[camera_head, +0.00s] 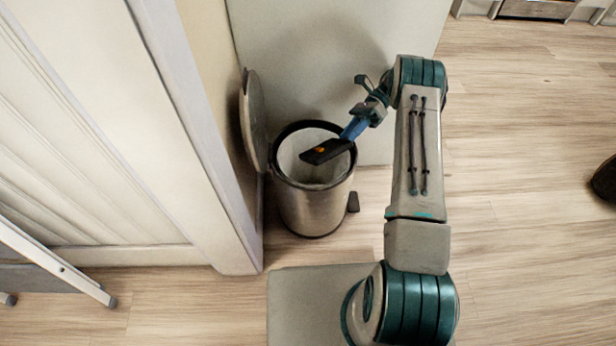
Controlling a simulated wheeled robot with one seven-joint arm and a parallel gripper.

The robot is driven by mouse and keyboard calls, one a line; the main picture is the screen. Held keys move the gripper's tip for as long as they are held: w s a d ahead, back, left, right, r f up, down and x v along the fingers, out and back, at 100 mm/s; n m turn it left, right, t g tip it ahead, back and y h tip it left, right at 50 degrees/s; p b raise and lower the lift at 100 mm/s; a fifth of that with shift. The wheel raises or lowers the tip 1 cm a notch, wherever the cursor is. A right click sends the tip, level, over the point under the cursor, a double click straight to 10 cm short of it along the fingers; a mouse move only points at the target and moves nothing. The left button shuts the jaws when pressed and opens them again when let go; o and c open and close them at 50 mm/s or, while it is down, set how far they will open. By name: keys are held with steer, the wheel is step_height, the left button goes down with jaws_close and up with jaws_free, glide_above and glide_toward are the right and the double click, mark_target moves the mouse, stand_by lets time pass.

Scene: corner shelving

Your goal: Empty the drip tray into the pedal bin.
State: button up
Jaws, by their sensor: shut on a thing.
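The pedal bin (312,208) is a metal cylinder with a dark rim, standing on the floor against the wall. Its round lid (252,118) is up, upright at the left side of the bin. A pale liner shows inside the bin. The pedal (353,202) sticks out low on the right. The black drip tray (326,152) is over the bin's opening, tilted, with a small orange patch on it. My gripper (355,128) is shut on the tray's near end from the upper right. I cannot tell whether liquid remains in the tray.
A white panelled door or cupboard front (90,140) and its frame stand close on the left. A pale wall panel (300,50) is behind the bin. A grey metal stand (55,263) is at the lower left. A dark object (604,181) is at the right edge.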

steer(key=shift+r, duration=0.7)
steer(key=shift+f+b, duration=1.1)
steer(key=shift+f, duration=0.7)
step_height(320, 180, up, 4)
steer(key=shift+f+p, duration=0.2)
steer(key=shift+p, duration=1)
step_height(320, 180, down, 4)
steer(key=shift+r+b, duration=0.25)
steer(key=shift+b, duration=0.95)
steer(key=shift+r, duration=0.1)
